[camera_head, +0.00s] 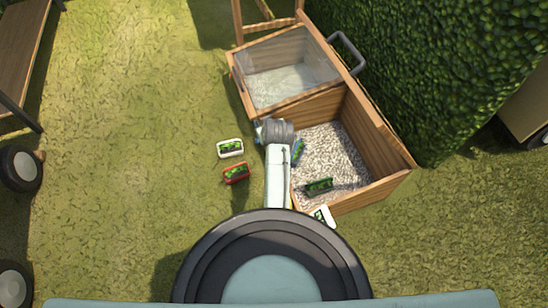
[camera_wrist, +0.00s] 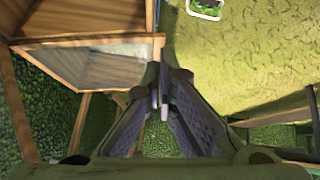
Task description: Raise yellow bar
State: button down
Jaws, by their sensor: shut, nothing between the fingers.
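My gripper (camera_wrist: 162,95) is shut and empty in the wrist view, its fingers together near the corner of a wooden box. In the head view my arm hides most of it. I see no clear yellow bar. A small yellow patch (camera_head: 291,206) shows beside my arm near the box's front corner in the head view; I cannot tell if it is the bar. The wooden box (camera_head: 372,196) has a gravel-filled open compartment holding a green bar (camera_head: 319,186) and a blue bar (camera_head: 298,152).
A white item (camera_head: 323,215) sits by the box's front edge. A clear lid (camera_head: 288,68) covers the box's rear compartment. A hedge (camera_head: 440,70) stands right.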

jog(key=s+d+f+g+p, duration=0.1)
jog(key=s+f, duration=0.4)
jog(key=f, duration=0.5)
jog(key=s+d+f+g, duration=0.1)
jog(key=s+f, duration=0.4)
jog(key=f, duration=0.6)
jog(key=shift+d+n+g+p, duration=0.2)
jog(key=shift+n+g+p, duration=0.2)
jog(key=shift+g, duration=0.5)
jog(key=shift+s+d+r+t+y+b, duration=0.15)
jog(key=shift+s+d+t+y+b, duration=0.1)
jog(key=shift+s+t, duration=0.3)
jog(key=shift+s+d+r+t+y+b, duration=0.1)
jog(key=shift+s+t+y, duration=0.15)
jog(key=shift+s+t, duration=0.25)
jog(key=shift+s+d+r+t+p, duration=0.1)
jog(key=shift+s+d+r, duration=0.1)
jog(key=shift+s, duration=0.35)
jog(key=shift+s+d+r+t+p, duration=0.15)
jog(key=shift+s+r, duration=0.1)
jog(key=shift+s, duration=0.3)
jog(key=shift+s+d+r+p, duration=0.1)
jog(key=shift+s+d+r, duration=0.1)
jog(key=shift+s, duration=0.35)
